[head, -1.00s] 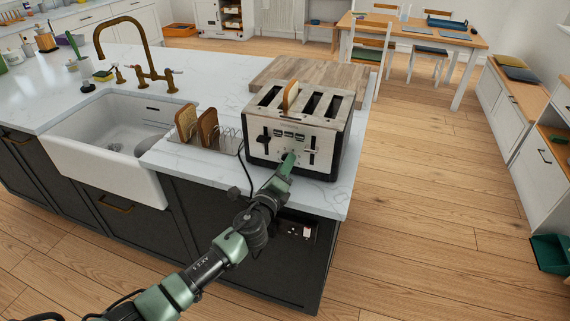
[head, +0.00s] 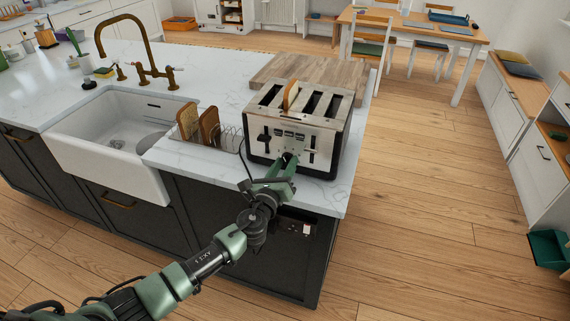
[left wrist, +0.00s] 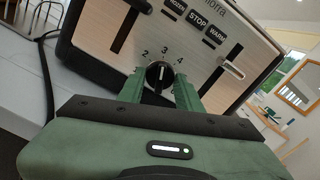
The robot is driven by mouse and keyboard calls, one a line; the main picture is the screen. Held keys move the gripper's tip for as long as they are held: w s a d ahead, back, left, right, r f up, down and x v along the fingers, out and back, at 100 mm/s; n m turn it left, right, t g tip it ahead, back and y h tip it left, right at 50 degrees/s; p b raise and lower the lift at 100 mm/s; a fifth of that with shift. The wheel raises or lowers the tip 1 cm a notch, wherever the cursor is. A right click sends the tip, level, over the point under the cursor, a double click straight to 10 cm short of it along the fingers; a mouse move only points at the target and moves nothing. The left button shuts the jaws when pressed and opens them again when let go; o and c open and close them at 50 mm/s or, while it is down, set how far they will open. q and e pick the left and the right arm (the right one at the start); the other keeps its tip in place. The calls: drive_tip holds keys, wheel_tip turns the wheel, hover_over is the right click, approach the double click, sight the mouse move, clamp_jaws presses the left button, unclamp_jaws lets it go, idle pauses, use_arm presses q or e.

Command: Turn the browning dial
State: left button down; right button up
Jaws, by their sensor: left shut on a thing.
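A steel and black toaster (head: 296,130) stands on the island counter, with a slice of bread (head: 290,95) showing in one slot. Its front carries levers, buttons and the black browning dial (left wrist: 158,74), which is marked with numbers including 2, 3 and 4 in the left wrist view. The dial's white line points about at the 3. My left gripper (head: 289,161) is at the toaster's lower front. In the left wrist view, its green fingers (left wrist: 160,90) are on either side of the dial, shut on it. My right gripper is not in view.
A toast rack (head: 228,138) with bread slices stands left of the toaster. A wooden board (head: 345,72) lies behind it. A white sink (head: 80,148) and brass tap are further left. The counter edge runs just below the toaster.

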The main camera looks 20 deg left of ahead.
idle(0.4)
use_arm(q)
drive_tip(key=c, duration=1)
unclamp_jaws()
drive_tip(key=shift+o, duration=0.2)
drive_tip(key=s, duration=0.7)
drive_tip(key=shift+s+a+b, duration=0.15)
drive_tip(key=shift+s+b, duration=0.15)
drive_tip(key=shift+s, duration=0.1)
